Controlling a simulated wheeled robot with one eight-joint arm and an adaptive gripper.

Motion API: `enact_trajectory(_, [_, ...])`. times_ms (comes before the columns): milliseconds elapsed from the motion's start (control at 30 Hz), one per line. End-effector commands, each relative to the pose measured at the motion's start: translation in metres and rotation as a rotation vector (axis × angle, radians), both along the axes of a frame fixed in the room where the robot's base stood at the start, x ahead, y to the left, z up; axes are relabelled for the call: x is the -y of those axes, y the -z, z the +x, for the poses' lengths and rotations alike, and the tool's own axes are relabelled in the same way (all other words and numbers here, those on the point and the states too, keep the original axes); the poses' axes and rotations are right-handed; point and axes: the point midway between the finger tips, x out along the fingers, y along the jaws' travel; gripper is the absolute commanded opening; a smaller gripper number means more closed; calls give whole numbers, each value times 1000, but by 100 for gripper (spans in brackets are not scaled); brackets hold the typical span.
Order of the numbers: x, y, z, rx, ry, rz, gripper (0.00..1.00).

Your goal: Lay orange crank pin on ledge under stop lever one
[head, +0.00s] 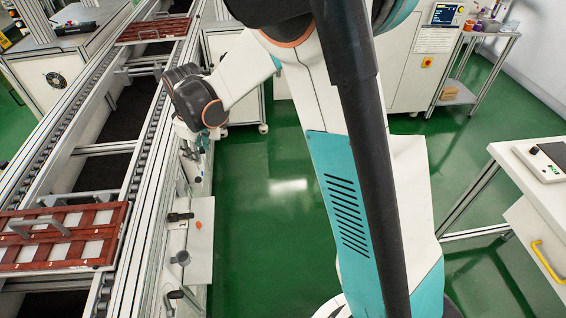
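A small orange piece (198,225), which looks like the orange crank pin, lies on the white ledge (201,262) along the conveyor's right side. It is just right of a black lever (179,216) on the conveyor's side. Another dark lever-like part (175,295) sits nearer to me, and I cannot tell which lever is number one. My gripper (194,150) hangs beside the conveyor rail, farther away than the orange piece and apart from it. Its fingers are small and partly hidden by my wrist, so their opening is unclear.
The conveyor (150,165) runs along the left with red-brown trays (117,240) on it. Green floor (265,220) is clear right of the ledge. A bench with a yellow handle (548,262) stands at right.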

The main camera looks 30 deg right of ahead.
Motion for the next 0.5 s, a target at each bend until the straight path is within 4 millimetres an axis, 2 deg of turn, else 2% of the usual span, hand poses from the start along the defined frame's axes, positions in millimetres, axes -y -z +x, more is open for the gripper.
enact_trajectory(33, [8, -18, -11, 14, 31, 8, 36])
enact_trajectory(200, [33, -66, -45, 67, 141, 41, 36])
enact_trajectory(500, [73, -126, -118, 159, 332, 105, 36])
